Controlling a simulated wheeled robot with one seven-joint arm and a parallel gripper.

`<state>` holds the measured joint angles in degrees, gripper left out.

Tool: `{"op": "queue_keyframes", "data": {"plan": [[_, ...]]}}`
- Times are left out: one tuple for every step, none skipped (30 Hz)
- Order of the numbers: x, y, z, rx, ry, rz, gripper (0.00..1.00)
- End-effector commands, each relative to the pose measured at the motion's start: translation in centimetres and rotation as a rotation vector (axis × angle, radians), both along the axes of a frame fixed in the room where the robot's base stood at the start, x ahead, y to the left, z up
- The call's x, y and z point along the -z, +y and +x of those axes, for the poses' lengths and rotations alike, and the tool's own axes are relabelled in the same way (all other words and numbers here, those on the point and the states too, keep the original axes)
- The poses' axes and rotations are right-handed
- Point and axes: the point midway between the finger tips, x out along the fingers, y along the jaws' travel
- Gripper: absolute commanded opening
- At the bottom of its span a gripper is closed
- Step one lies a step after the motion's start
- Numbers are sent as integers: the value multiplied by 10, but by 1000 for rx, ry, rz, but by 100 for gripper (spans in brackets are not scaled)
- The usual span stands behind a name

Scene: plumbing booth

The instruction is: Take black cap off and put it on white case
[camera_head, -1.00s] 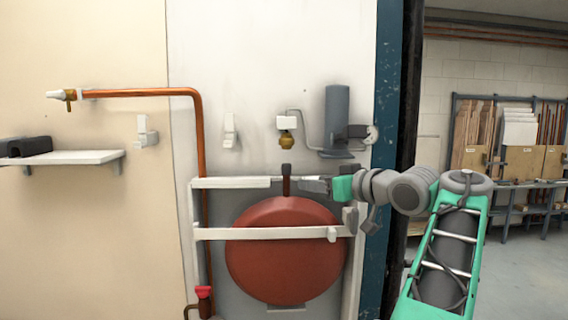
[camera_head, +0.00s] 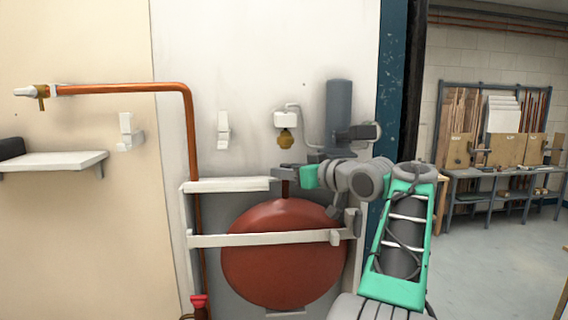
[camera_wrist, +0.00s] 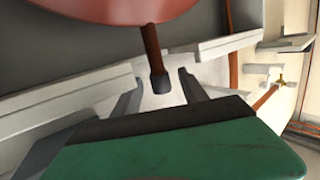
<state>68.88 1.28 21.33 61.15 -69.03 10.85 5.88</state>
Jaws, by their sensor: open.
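The black cap (camera_wrist: 160,82) sits on the end of a reddish-brown pipe (camera_wrist: 152,44) that comes from the red tank (camera_head: 284,255). In the wrist view the cap lies between the two spread fingers of my gripper (camera_wrist: 158,72), with a gap on each side. In the head view my gripper (camera_head: 280,172) is at the pipe top and hides the cap. My gripper is open. A white box (camera_head: 286,119) on the wall above has a brass fitting below it. I cannot tell whether this is the white case.
White rails (camera_head: 230,185) cross beside and in front of the tank. A copper pipe (camera_head: 190,140) runs down at the left. A grey cylinder (camera_head: 339,108) stands on the wall close above my arm. A white shelf (camera_head: 60,161) is at far left.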

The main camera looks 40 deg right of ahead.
Motion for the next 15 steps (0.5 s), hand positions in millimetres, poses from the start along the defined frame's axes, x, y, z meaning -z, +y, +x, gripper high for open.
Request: {"op": "queue_keyframes", "data": {"plan": [[-1, 1, 8, -4, 1, 3, 51], [0, 1, 11, -3, 1, 1, 51], [1, 0, 14, -2, 1, 0, 51], [2, 0, 15, -2, 0, 0, 51], [3, 0, 15, -1, 0, 0, 51], [3, 0, 15, -1, 0, 0, 51], [3, 0, 15, -1, 0, 0, 51], [3, 0, 15, -1, 0, -1, 51], [3, 1, 15, -2, 0, 0, 51], [3, 1, 15, -2, 0, 0, 49], [3, 1, 15, -2, 0, 0, 46], [3, 1, 15, -3, 0, 0, 43], [3, 1, 15, -3, 0, 0, 41], [3, 1, 15, -3, 1, 0, 38], [3, 1, 15, -3, 0, 0, 35]]}}
